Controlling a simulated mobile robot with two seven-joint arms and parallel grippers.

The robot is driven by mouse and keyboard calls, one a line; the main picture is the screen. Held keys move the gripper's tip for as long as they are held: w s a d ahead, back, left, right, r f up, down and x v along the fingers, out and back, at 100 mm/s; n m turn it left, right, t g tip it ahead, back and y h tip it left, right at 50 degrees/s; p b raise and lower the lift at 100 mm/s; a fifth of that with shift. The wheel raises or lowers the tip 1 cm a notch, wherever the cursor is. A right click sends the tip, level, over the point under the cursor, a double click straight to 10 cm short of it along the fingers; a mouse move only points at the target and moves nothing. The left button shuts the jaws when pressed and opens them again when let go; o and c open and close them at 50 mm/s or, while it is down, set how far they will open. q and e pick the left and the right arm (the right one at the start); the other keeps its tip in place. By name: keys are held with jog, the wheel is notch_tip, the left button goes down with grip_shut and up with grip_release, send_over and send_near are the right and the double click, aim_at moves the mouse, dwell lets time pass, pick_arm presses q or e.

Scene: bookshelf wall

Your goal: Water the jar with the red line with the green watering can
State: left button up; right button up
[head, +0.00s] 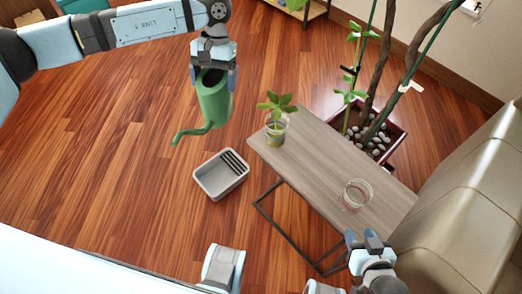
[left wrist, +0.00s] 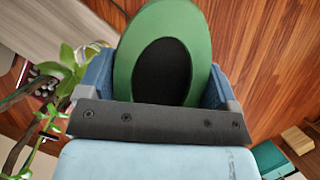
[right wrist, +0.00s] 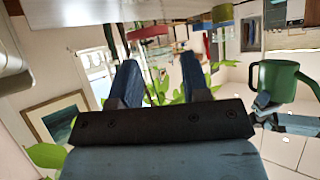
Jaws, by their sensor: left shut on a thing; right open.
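My left gripper (head: 213,72) is shut on the green watering can (head: 214,98). The can hangs in the air, left of the table, its spout pointing down-left. Its green rim and dark opening fill the top of the left wrist view (left wrist: 199,52); it also shows at the right of the right wrist view (right wrist: 273,82). A clear glass jar (head: 357,194) stands on the near part of the table, with faint red low on it. Another clear jar with a green plant (head: 276,130) stands at the far-left end. My right gripper (head: 365,240) is open and empty beside the table's near end.
The wood-topped table (head: 318,160) has dark metal legs. A grey bin (head: 221,176) stands on the floor left of it. A planter with stones (head: 375,140) and tall stems is behind the table. A beige sofa (head: 470,200) is at right. The floor at left is clear.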

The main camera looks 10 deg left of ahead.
pick_arm(q)
jog(key=shift+n+h, duration=0.3)
jog(key=shift+n, duration=0.4)
jog(key=f+b, duration=0.1)
jog(key=f, duration=0.1)
jog(key=d+f+b, duration=0.1)
jog(key=f, duration=0.1)
jog(key=f+b, duration=0.1)
jog(key=f, duration=0.1)
jog(key=shift+w+d, duration=0.35)
jog(key=shift+d, duration=0.05)
jog(key=s+d+f+n+t+b, duration=0.1)
jog(key=s+d+f+n+t, duration=0.1)
jog(key=d+f+n, duration=0.3)
jog(key=s+d+f+n+t+h+b, duration=0.1)
jog(key=s+d+f+n+t+b, duration=0.1)
jog(key=d+f+n, duration=0.4)
jog(key=s+d+n, duration=0.1)
jog(key=d+n, duration=0.1)
jog(key=d, duration=0.3)
jog(key=shift+d+f+n+h, duration=0.25)
jog(key=shift+d+n+h, duration=0.05)
jog(key=shift+n, duration=0.1)
jog(key=shift+s+r+y+p, duration=0.1)
jog(key=shift+r+y+p, duration=0.3)
jog(key=shift+r+p, duration=0.3)
jog(key=shift+r, duration=0.15)
